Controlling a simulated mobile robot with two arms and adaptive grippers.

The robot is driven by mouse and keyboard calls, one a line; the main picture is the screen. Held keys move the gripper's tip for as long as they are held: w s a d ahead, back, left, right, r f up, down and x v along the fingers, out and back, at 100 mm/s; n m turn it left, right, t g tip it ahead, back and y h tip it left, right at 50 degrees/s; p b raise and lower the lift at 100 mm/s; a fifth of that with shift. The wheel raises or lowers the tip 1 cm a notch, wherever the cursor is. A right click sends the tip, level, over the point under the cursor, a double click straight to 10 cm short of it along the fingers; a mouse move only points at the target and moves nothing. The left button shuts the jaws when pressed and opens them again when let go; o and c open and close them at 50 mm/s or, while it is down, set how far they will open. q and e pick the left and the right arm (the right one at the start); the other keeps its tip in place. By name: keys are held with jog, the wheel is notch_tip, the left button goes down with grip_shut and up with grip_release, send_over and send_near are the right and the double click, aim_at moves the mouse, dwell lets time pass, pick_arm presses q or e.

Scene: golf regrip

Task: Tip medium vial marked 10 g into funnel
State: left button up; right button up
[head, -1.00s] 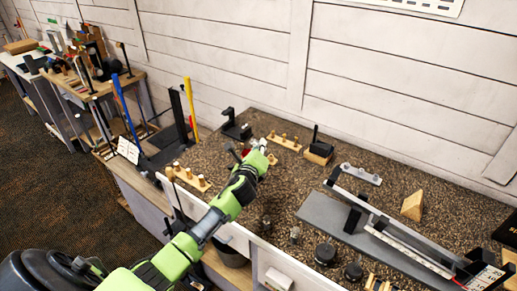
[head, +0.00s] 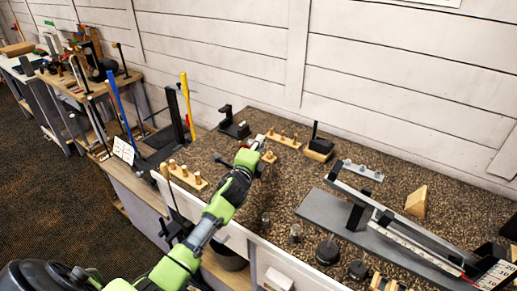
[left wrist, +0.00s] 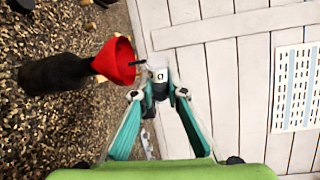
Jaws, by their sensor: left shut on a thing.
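In the left wrist view my left gripper (left wrist: 160,93) is shut on a small vial (left wrist: 160,76) with a white label, on which only a "g" can be read. The red funnel (left wrist: 117,62) sits in the mouth of a dark bottle-like body (left wrist: 55,73). The vial is just beside the funnel's rim in this picture; whether they touch cannot be told. In the head view my left gripper (head: 258,145) is above the speckled counter (head: 300,175); funnel and bottle are hidden behind my arm there. My right gripper is not in view.
A wooden rack with small pieces (head: 283,139) stands behind the gripper; another rack (head: 188,177) is to its left. A black-handled block (head: 318,147) and a long grey rail device (head: 375,222) lie to the right. Dark round weights (head: 327,252) stand near the front edge.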

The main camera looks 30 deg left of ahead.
pick_arm(q)
jog(key=n, duration=0.1)
jog(key=n+b, duration=0.1)
jog(key=n, duration=0.1)
jog(key=r+n+t, duration=0.1)
jog(key=shift+s+a+r+n+b, duration=0.1)
jog(key=shift+s+a+n+b, duration=0.05)
jog(key=shift+a+n+b, duration=0.15)
jog(key=shift+s+a+r+n+t+b, duration=0.1)
jog(key=shift+a+r+n+t+b, duration=0.15)
jog(key=shift+n, duration=0.55)
jog(key=shift+r+n+t+b, duration=0.15)
jog(key=shift+r+n, duration=0.15)
jog(key=shift+n, duration=0.5)
dwell(0.5)
dwell(0.9)
